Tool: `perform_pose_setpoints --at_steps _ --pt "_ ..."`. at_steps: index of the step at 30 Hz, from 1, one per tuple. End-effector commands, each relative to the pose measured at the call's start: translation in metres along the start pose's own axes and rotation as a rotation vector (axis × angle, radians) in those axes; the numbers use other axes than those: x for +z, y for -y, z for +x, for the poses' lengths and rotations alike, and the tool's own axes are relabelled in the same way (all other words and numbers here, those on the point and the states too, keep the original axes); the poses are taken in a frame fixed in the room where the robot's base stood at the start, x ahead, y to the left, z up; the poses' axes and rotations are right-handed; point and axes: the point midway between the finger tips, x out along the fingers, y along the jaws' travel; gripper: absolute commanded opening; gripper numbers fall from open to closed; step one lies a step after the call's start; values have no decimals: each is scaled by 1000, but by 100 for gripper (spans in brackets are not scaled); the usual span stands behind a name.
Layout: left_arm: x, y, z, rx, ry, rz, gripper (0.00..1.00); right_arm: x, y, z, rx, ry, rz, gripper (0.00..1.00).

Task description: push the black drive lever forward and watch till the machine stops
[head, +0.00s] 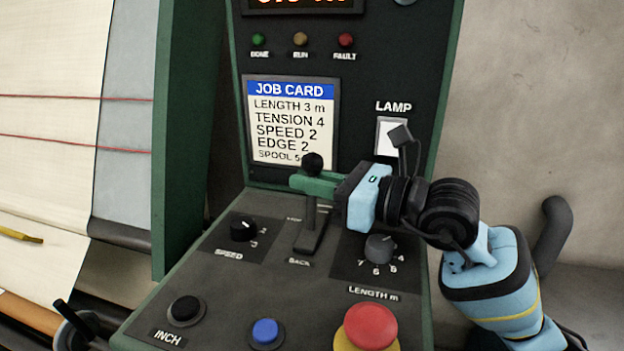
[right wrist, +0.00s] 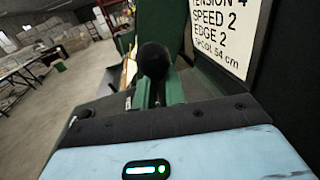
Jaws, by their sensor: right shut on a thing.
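The black drive lever (head: 312,162) stands roughly upright from a slot in the sloping console, with a round black knob on top. My right gripper (head: 308,184) is shut on the lever's shaft just below the knob, with its green fingers reaching in from the right. In the right wrist view the black knob (right wrist: 154,60) shows beyond the gripper's blue body, between the green fingers. The machine's display (head: 303,4) is cut off at the top edge, so its reading is unclear.
A job card (head: 291,122) is fixed on the upright panel. Around the lever are a speed knob (head: 243,229), a length knob (head: 380,248), a black inch button (head: 185,309), a blue button (head: 265,332) and a large red button (head: 370,325). Pale cloth (head: 45,130) hangs at the left.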

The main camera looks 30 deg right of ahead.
Motion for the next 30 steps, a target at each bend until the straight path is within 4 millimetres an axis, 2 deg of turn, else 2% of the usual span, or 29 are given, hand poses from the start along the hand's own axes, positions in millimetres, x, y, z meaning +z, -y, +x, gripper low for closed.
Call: perform_pose_setpoints --at_steps 9,16,25,26,30 --pt "-26 -3 -24 -3 -32 -3 0 3 28 5 -1 -48 261 0" --pt "-15 -6 -30 -1 -6 -10 0 -8 46 9 -3 -62 328 0" --pt "-13 -6 -31 -1 -3 -10 0 -9 49 9 -7 -60 321 0" --pt "-13 -6 -31 -1 -3 -10 0 -9 49 9 -7 -60 321 15" --pt "-16 -5 -30 -1 -9 -9 0 -9 48 9 -5 -60 322 30"
